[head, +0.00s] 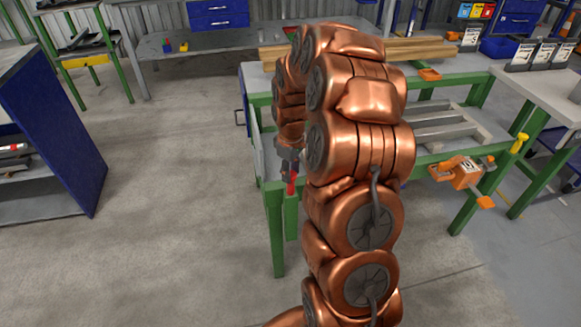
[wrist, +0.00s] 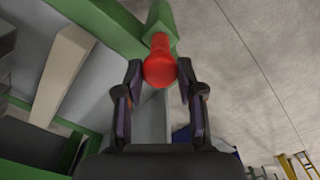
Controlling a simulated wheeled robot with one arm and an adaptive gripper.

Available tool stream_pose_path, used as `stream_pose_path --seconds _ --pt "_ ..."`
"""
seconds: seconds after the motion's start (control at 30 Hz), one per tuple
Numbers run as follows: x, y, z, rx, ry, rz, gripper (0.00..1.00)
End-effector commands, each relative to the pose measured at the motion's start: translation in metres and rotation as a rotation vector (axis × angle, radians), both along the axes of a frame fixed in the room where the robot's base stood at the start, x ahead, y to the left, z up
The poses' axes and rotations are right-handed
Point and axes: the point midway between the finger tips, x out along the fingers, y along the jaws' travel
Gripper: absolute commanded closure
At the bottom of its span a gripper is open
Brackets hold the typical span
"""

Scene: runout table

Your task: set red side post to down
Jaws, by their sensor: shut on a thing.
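The red side post (wrist: 160,66) shows in the wrist view between the two fingers of my gripper (wrist: 159,82), with its rounded red end towards the camera. It meets the green table frame (wrist: 160,22) behind it. My gripper is shut on the post. In the head view the red post (head: 292,184) shows at the left side of the green runout table (head: 278,235), and it points downward below my gripper (head: 291,165). My copper arm hides part of the table behind it.
An orange clamp-like device (head: 462,174) is on the table's right side, with a yellow-topped handle (head: 520,143) beyond it. A blue cabinet (head: 60,110) stands at the left. Wooden boards (head: 420,50) lie at the back. The floor between cabinet and table is clear.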

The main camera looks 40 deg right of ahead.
Motion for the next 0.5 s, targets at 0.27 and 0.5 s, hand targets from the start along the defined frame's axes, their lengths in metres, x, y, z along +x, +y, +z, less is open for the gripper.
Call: stream_pose_path --seconds 0.27,0.5 --pt "-0.0010 0.0010 -0.0049 0.004 0.005 0.000 1.00" --pt "-0.0009 0.0007 -0.0045 0.003 0.004 0.000 0.41"
